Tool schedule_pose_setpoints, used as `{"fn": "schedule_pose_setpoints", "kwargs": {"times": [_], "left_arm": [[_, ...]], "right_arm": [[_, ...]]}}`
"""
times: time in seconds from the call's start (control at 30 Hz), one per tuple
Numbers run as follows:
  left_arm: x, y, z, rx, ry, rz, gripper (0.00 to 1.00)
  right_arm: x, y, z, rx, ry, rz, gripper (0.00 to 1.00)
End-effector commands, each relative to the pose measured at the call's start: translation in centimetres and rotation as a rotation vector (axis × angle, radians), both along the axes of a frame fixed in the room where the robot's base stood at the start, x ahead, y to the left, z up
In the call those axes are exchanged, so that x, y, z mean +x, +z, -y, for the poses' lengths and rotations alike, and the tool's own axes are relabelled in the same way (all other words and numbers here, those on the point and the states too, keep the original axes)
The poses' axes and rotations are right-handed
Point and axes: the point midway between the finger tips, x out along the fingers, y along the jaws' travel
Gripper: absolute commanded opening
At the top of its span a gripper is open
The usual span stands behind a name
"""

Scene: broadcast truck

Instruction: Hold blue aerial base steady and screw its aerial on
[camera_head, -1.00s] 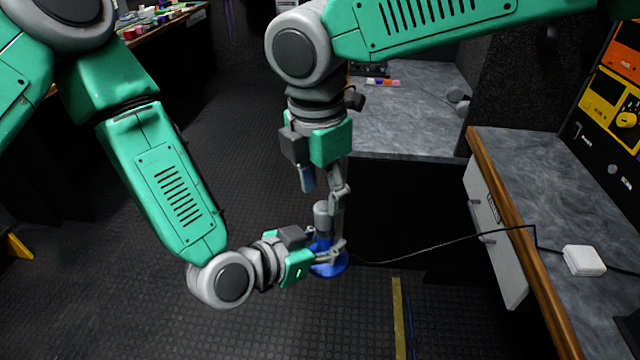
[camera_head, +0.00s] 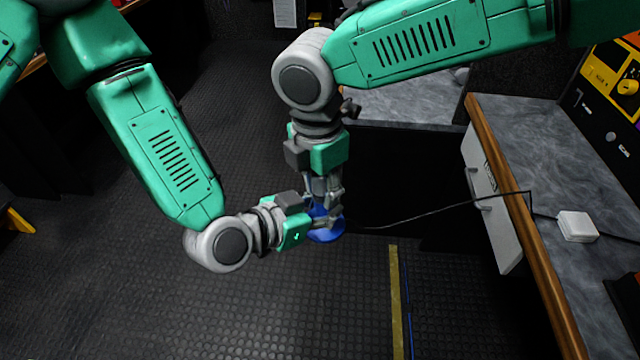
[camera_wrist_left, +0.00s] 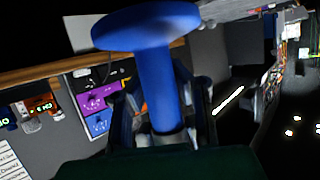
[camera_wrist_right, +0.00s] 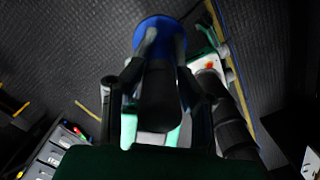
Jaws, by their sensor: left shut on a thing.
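The blue aerial base (camera_head: 326,237) is a round disc with a stem, held in the air above the floor. My left gripper (camera_head: 312,226) is shut on its stem from the left. In the left wrist view the blue base (camera_wrist_left: 150,24) shows large, its stem between the fingers (camera_wrist_left: 165,125). My right gripper (camera_head: 324,195) points down from above, its fingers either side of a cylinder, likely the aerial, over the base. In the right wrist view this dark cylinder (camera_wrist_right: 158,100) is lined up with the blue disc (camera_wrist_right: 168,27). Whether the fingers press on it is unclear.
A thin black cable (camera_head: 440,212) runs from beside the base to the right-hand counter (camera_head: 510,125), where a small white box (camera_head: 577,226) lies. A white drawer unit (camera_head: 488,195) hangs below that counter.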

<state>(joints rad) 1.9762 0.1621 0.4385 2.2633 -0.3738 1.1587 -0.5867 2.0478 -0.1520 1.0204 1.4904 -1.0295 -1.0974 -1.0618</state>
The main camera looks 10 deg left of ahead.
Motion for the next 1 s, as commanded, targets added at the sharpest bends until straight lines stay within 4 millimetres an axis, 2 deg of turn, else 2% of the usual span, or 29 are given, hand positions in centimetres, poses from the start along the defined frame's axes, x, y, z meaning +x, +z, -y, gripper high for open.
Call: {"fn": "schedule_pose_setpoints", "kwargs": {"times": [0.23, 0.5, 0.6, 0.93, 0.97, 1.0], "left_arm": [[-0.06, 0.1, 0.09, -0.003, -0.004, 0.001, 0.0], [-0.12, 0.12, 0.11, -0.004, -0.006, 0.002, 0.0], [-0.12, 0.1, 0.14, -0.004, -0.007, 0.0, 0.0], [-0.19, 0.11, 0.34, -0.002, -0.009, 0.0, 0.0], [-0.2, 0.11, 0.34, -0.002, -0.009, 0.0, 0.0], [-0.2, 0.11, 0.32, -0.002, -0.009, 0.0, 0.0]], "right_arm": [[0.05, 0.09, -0.19, 0.003, -0.056, 0.006, 0.0], [0.08, 0.11, -0.27, 0.023, -0.581, 0.036, 0.0], [0.12, 0.08, -0.29, 0.031, -0.703, 0.039, 0.0], [0.19, 0.12, -0.21, 0.038, -0.743, 0.037, 0.0], [0.19, 0.12, -0.22, 0.038, -0.743, 0.038, 0.38], [0.19, 0.13, -0.22, 0.038, -0.743, 0.038, 0.48]]}}
